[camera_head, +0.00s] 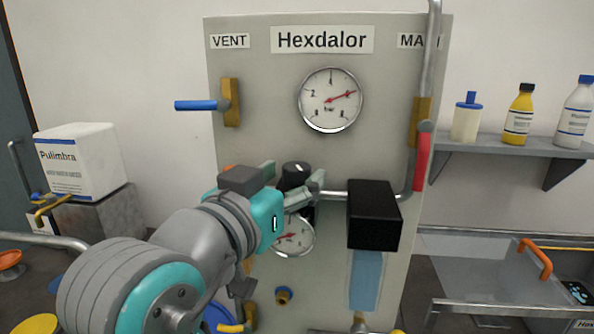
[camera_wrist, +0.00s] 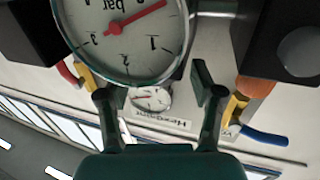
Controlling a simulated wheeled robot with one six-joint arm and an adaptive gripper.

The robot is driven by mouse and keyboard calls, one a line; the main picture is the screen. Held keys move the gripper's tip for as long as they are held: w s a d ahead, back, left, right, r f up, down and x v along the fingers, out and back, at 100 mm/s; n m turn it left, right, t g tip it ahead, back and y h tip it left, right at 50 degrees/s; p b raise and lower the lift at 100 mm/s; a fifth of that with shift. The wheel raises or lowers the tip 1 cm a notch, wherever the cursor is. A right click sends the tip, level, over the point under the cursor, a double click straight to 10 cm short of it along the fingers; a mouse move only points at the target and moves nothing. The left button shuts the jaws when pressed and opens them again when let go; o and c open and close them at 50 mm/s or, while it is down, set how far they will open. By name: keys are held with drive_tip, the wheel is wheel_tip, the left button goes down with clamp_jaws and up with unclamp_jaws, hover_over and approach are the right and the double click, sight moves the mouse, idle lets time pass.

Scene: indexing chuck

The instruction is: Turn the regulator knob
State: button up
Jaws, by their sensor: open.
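The regulator knob (camera_head: 296,170) is black with a white mark on top. It sits on the grey panel below the large gauge. My gripper (camera_head: 294,182) is open, with one finger on each side of the knob in the head view; I cannot tell whether they touch it. A smaller round gauge (camera_head: 296,237) with a red needle sits just below, partly hidden by my gripper. In the wrist view that gauge (camera_wrist: 125,35) shows large and upside down, near my spread fingers (camera_wrist: 158,84). I cannot make out the knob in the wrist view.
A large gauge (camera_head: 330,100), a blue vent lever (camera_head: 196,105) and a red lever (camera_head: 422,160) are on the panel (camera_head: 270,70). A black block (camera_head: 374,214) is close to the right of my gripper. A bottle shelf (camera_head: 500,145) is at right.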

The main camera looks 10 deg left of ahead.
drive_tip(key=shift+x, duration=1.2)
drive_tip(key=c, duration=1.2)
drive_tip(key=shift+o, duration=0.2)
drive_tip(key=shift+y, duration=0.3)
drive_tip(key=n+y, duration=0.2)
drive_tip(key=y, duration=0.1)
drive_tip(key=shift+d+t, duration=0.1)
drive_tip(key=shift+t, duration=0.3)
drive_tip(key=shift+n+y, duration=0.9)
drive_tip(key=shift+y, duration=0.2)
